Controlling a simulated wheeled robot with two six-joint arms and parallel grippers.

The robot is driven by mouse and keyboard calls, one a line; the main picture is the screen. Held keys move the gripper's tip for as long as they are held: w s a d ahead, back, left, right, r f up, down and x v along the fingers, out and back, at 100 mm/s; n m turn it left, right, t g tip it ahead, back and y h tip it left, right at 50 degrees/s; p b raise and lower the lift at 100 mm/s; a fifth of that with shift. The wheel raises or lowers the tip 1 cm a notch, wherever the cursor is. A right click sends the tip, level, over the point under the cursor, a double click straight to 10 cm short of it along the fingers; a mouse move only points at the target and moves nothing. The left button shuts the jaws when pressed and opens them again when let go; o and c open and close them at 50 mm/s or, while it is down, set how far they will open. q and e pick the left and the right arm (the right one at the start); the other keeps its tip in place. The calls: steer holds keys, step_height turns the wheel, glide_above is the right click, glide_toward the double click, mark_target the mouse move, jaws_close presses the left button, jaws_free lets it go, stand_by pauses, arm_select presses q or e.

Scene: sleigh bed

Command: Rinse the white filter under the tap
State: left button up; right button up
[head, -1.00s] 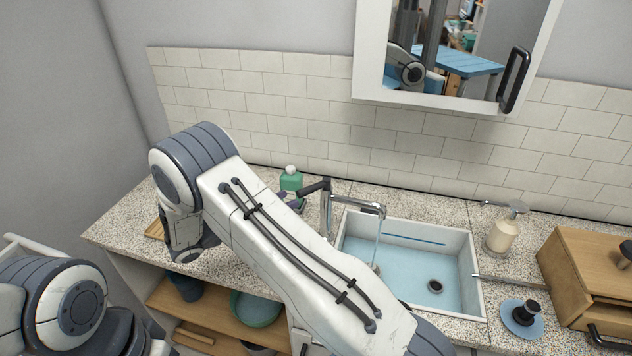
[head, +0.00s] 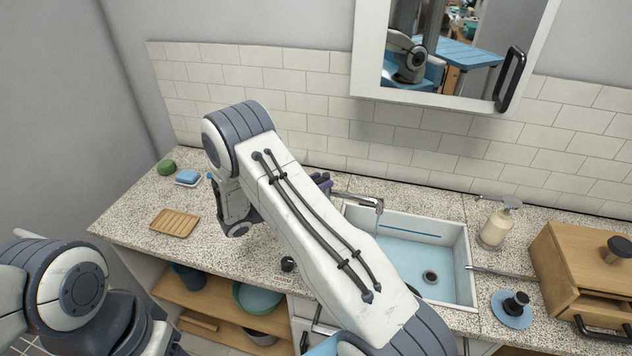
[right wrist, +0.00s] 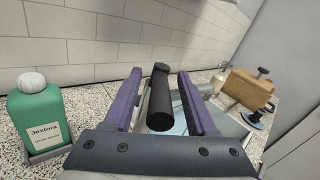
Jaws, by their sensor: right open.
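My right gripper (head: 322,182) has purple fingers and is at the tap, left of the sink, partly hidden by my arm in the head view. In the right wrist view my right gripper (right wrist: 153,100) is open around the tap's black handle (right wrist: 160,98), with gaps on both sides. The tap's chrome spout (head: 365,200) reaches over the sink (head: 410,262), which has a pale blue basin and a dark drain. I cannot make out a white filter. My left arm is at the lower left, its gripper out of view.
A green bottle (right wrist: 38,118) stands on the counter left of the gripper. A wooden rack (head: 174,223), a blue sponge (head: 188,176) and a green item (head: 167,167) are at left. A soap dispenser (head: 496,225), wooden box (head: 580,262) and dark object on a blue saucer (head: 512,318) are at right.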

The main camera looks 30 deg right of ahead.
jaws_close()
stand_by(1.3)
